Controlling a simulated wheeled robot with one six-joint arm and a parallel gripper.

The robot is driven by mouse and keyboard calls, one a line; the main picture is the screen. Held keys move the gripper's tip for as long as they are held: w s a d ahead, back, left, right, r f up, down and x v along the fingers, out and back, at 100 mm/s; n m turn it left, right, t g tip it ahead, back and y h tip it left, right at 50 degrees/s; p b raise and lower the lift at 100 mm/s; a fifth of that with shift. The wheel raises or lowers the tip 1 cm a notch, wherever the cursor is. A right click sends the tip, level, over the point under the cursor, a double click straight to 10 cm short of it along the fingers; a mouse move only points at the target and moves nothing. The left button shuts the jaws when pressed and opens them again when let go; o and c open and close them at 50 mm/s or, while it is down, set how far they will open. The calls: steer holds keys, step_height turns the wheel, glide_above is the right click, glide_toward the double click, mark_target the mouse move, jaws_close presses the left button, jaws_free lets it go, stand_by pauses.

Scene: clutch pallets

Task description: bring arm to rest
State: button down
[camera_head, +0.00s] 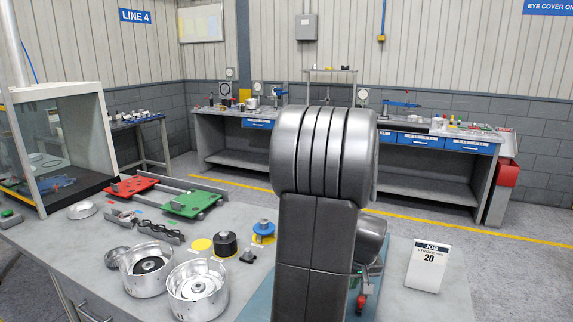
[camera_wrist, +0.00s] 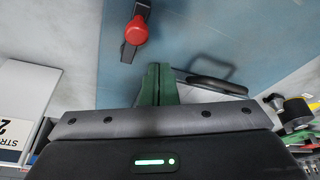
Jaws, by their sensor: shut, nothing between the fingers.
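My arm rises upright through the middle of the head view, its rounded grey joint at the top. It hides much of the bench behind it. In the wrist view my gripper (camera_wrist: 158,82) shows as two green fingers closed together with nothing between them. They point over a blue-grey mat (camera_wrist: 225,40). A red-knobbed tool (camera_wrist: 135,32) lies on the mat beyond the fingertips. In the head view the gripper is mostly hidden behind my arm.
Two metal drums (camera_head: 197,292), a black cylinder (camera_head: 225,244) and a blue-yellow part (camera_head: 263,232) stand left of my arm. Red (camera_head: 131,187) and green (camera_head: 192,204) pallets lie further back. A job card (camera_head: 428,265) stands at right. A black handle (camera_wrist: 217,86) lies near the fingers.

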steer(key=shift+w+a+f+m+h+p, duration=0.15)
steer(key=shift+w+a+m+p, duration=0.3)
steer(key=shift+w+m+p, duration=0.15)
steer(key=shift+w+a+f+m+h+p, duration=0.1)
steer(key=shift+w+a+m+h+p, duration=0.05)
steer(key=shift+w+a+m+p, duration=0.35)
steer(key=shift+w+d+p, duration=0.25)
steer(key=shift+w+p, duration=0.25)
steer(key=shift+w, duration=0.2)
steer(key=shift+s+f, duration=0.1)
steer(key=shift+f, duration=0.05)
